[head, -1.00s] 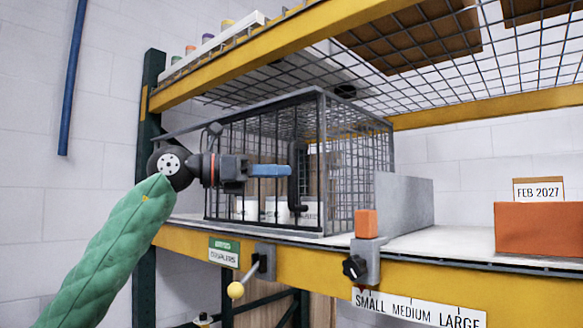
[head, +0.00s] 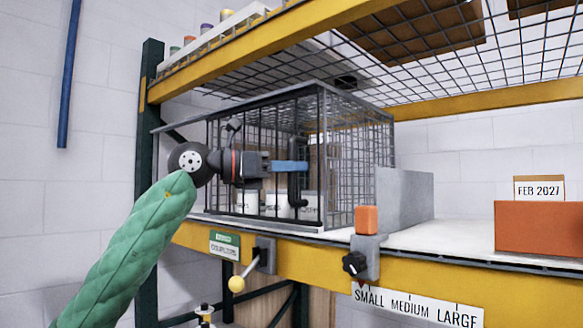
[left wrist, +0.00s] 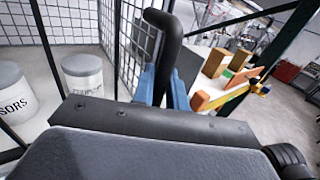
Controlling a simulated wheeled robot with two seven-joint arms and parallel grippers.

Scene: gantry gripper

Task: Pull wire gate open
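The wire gate (head: 270,137) is the dark mesh front of a wire cage on the shelf. It stands in line with the cage front. A dark vertical bar handle (head: 297,188) is on its right part; the handle also shows in the left wrist view (left wrist: 166,38). My left gripper (head: 303,166) reaches the handle from the left. In the left wrist view its blue fingers (left wrist: 163,88) lie on either side of the bar, close against it. Whether they press on it is unclear. My right gripper is not in view.
White labelled tubs (head: 278,206) stand inside the cage. A grey panel (head: 405,198) and an orange bin (head: 540,228) are to the right. An orange-topped clamp (head: 366,222) and a yellow-knobbed lever (head: 237,283) are on the front beam. A mesh shelf hangs above.

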